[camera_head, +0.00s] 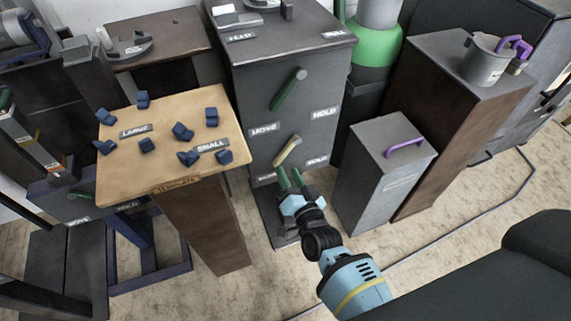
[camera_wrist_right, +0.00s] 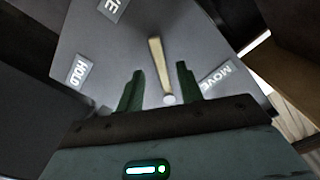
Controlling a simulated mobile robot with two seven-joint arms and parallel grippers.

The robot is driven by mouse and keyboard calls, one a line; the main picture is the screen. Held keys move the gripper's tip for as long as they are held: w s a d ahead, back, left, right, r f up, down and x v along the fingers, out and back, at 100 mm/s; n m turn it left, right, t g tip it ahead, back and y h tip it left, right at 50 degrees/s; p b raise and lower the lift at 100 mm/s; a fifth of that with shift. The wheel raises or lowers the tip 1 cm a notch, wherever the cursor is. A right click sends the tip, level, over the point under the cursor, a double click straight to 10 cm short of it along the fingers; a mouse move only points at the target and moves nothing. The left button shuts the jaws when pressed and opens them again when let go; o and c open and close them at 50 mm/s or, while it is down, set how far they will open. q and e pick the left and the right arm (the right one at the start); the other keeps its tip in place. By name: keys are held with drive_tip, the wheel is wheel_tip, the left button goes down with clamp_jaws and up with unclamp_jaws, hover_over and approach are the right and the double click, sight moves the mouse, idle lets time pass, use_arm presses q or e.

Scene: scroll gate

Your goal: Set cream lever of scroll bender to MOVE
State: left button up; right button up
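The cream lever (camera_head: 288,149) is on the front of a dark grey cabinet (camera_head: 262,82), below a green lever (camera_head: 288,89). It slants from upper right to lower left. My right gripper (camera_head: 290,175) is open just below the lever. In the right wrist view, the cream lever (camera_wrist_right: 158,62) appears between the spread green fingers (camera_wrist_right: 160,72), touching neither; depth is unclear. That view shows MOVE (camera_wrist_right: 216,75) at right and HOLD (camera_wrist_right: 77,72) at left. My left gripper is not in view.
A wooden-topped stand (camera_head: 175,172) with several dark blue pieces is left of the cabinet. A grey box (camera_head: 375,185) with a purple handle is at right, beside a taller cabinet (camera_head: 440,60) bearing a pot (camera_head: 485,62). Open floor (camera_head: 440,220) lies at front right.

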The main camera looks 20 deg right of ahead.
drive_tip(key=s, duration=0.3)
drive_tip(key=shift+s+d+p, duration=0.1)
drive_tip(key=shift+s+p, duration=0.2)
idle(0.3)
